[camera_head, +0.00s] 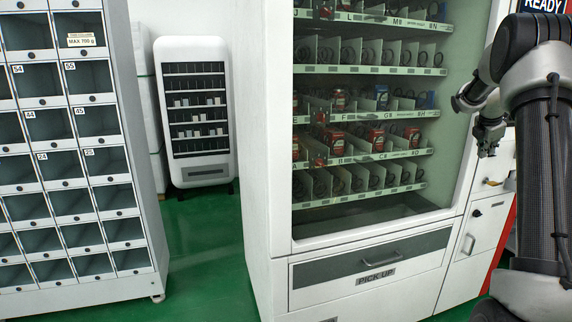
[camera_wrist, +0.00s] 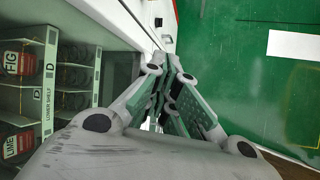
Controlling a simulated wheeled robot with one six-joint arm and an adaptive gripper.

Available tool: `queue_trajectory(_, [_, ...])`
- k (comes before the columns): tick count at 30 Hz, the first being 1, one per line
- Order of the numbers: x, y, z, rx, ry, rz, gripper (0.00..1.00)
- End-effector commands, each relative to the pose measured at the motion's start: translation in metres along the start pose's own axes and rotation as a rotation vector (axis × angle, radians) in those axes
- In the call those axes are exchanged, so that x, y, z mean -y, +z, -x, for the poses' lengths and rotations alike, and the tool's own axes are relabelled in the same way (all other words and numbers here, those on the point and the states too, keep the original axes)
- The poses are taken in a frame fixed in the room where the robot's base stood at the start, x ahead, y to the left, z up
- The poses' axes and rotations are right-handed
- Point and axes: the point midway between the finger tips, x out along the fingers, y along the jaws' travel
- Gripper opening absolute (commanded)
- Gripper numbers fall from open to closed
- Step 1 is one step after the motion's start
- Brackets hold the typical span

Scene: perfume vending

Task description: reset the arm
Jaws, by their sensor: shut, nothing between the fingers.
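My arm stands at the right of the head view, raised and folded in front of the vending machine's right edge. The vending machine (camera_head: 262,150) is white with a glass front and shelves of red and dark boxes. In the wrist view its shelves (camera_wrist: 50,90) lie at the left, with boxes labelled FIG and LIME. The gripper looks apart from the machine.
A grey locker cabinet (camera_head: 138,160) stands at the left. A smaller white vending machine (camera_head: 190,178) stands at the back. Below the glass is a pick-up drawer (camera_head: 372,262) with a handle. Green floor (camera_head: 205,250) lies clear between the cabinets, and open floor (camera_wrist: 230,70) shows in the wrist view.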

Motion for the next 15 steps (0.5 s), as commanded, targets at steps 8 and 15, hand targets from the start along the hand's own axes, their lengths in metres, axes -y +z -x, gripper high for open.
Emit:
queue_trajectory(8, [0.13,-0.103,0.087,-0.078,-0.297,-0.988,0.0])
queue_trajectory(15, [0.242,-0.196,0.207,-0.054,-0.48,-1.554,0.0])
